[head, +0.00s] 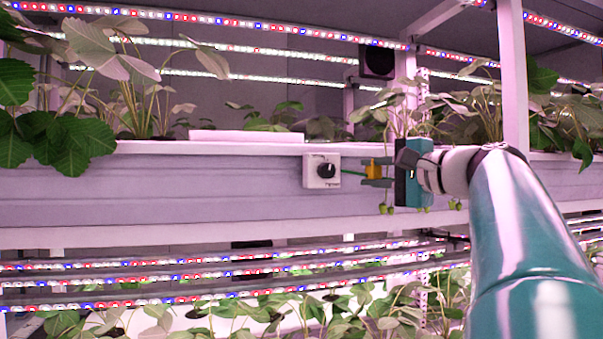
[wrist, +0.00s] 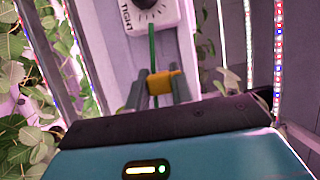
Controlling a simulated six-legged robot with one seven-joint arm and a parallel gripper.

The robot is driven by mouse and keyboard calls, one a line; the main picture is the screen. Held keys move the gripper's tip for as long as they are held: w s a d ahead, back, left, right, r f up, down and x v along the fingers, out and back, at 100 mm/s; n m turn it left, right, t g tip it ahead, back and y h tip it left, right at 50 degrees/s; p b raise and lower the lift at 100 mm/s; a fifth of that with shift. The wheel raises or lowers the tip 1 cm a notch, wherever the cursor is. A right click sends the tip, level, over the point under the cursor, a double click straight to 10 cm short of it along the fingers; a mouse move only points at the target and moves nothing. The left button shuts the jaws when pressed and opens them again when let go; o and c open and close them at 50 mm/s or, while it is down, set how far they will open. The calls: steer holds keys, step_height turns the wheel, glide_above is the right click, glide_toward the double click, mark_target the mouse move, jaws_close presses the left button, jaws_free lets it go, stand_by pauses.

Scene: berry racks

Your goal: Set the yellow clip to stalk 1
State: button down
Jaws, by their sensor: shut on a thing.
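The yellow clip (head: 374,169) is held between the dark fingers of my gripper (head: 366,172), in front of the shelf's front board in the head view. In the wrist view the clip (wrist: 162,83) lies across both fingers of my gripper (wrist: 160,76). A thin green stalk (wrist: 152,47) runs from the clip's area up to a white dial box (head: 322,171). Which stalk is number 1 cannot be told. The box has a black knob (head: 326,171); in the wrist view its edge reads "TIGHT". Whether the clip touches the stalk is unclear.
Leafy plants (head: 120,60) stand along the shelf (head: 130,190) above the box. Several small green berries hang below my gripper. A white upright post (head: 514,75) stands behind my arm on the right. LED strips (head: 250,290) and more plants lie below.

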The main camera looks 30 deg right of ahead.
steer(key=d, duration=0.2)
steer(key=s+d, duration=0.1)
steer(key=d, duration=0.1)
steer(key=shift+s+d, duration=0.2)
steer(key=shift+d, duration=0.05)
steer(key=c, duration=1.2)
jaws_free()
steer(key=s+d, duration=0.1)
steer(key=s, duration=1.2)
steer(key=shift+s+d, duration=0.25)
steer(key=shift+s, duration=0.1)
